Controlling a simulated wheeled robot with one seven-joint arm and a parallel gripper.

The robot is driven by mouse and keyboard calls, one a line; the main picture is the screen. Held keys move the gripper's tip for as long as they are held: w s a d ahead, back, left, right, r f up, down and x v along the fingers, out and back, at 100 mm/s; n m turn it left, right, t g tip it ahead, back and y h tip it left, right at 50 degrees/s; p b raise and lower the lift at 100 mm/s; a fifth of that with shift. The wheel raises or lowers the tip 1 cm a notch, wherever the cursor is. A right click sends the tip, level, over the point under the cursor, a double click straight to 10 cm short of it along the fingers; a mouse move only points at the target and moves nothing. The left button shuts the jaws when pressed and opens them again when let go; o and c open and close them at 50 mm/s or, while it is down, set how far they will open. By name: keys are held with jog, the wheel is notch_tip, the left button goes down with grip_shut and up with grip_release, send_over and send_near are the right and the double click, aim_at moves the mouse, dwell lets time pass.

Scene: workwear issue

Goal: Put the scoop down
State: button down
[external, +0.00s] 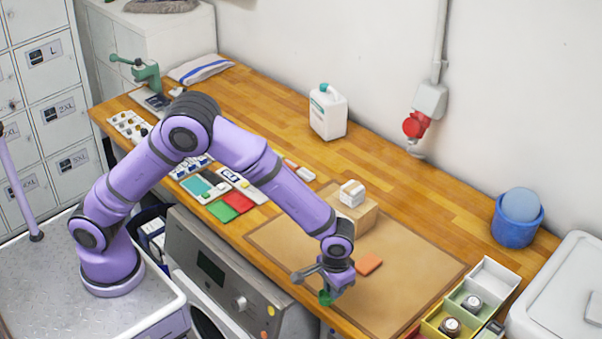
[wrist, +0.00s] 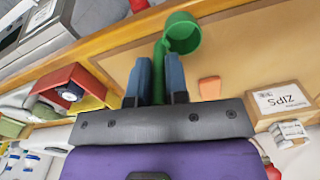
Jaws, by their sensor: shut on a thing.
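The green scoop (wrist: 184,34) is in my gripper (wrist: 159,80). In the wrist view the two blue-grey fingers are shut on its handle, and its round cup points away from the gripper. In the external view the scoop (external: 326,297) shows as a small green shape just below my gripper (external: 328,285). It is held above the front edge of the brown mat (external: 420,252) on the wooden workbench. I cannot tell the exact height.
Coloured bins (external: 462,302) stand to the right. A blue bucket (external: 517,229) stands at the back right. The mat's right part is clear.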

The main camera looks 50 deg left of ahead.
jog(key=shift+s+a, duration=0.55)
